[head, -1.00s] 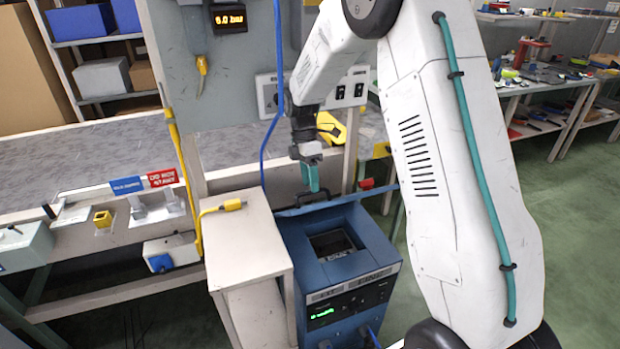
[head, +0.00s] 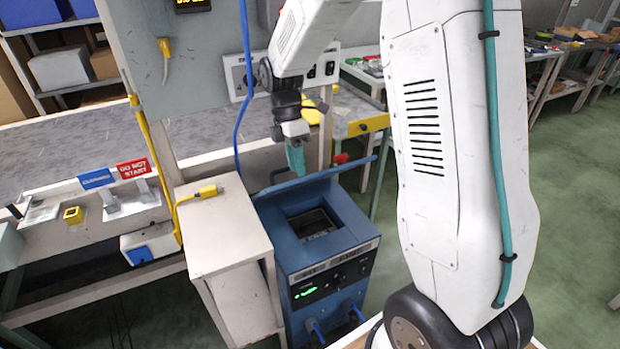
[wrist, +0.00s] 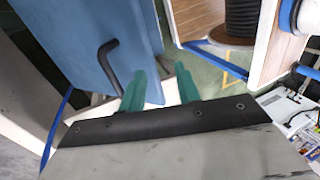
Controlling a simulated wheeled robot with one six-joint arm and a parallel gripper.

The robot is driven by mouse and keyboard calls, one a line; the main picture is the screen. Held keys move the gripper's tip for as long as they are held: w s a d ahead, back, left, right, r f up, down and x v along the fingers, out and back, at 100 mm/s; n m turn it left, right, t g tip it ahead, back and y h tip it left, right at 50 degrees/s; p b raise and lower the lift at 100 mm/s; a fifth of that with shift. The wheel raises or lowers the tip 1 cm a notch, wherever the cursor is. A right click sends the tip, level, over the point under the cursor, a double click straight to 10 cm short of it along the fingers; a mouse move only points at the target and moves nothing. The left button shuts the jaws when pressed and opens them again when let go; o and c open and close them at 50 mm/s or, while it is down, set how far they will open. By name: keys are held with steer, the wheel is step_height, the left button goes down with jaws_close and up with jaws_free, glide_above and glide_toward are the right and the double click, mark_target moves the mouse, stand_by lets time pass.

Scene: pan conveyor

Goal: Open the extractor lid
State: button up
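The extractor (head: 318,262) is a blue box with a square dark opening in its top. Its lid (head: 325,181) stands raised along the back edge and shows nearly edge-on. A black bar handle (head: 279,173) shows behind the lid's top edge. In the wrist view the lid (wrist: 90,65) is a broad blue panel with the bent black handle (wrist: 108,62). My gripper (head: 296,158) hangs at the lid's top edge, just right of the handle. Its teal fingers (wrist: 160,88) are apart with nothing held, close to the panel's edge; contact cannot be told.
A pale cabinet (head: 222,225) with a yellow connector (head: 205,191) stands close left of the extractor. A grey panel and a conveyor bench (head: 60,155) lie behind. A cable reel (wrist: 235,28) shows in the wrist view. Green floor is open at right.

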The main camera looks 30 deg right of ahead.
steer(key=s, duration=0.8)
steer(key=shift+s+a+r, duration=0.2)
steer(key=shift+a+r, duration=0.2)
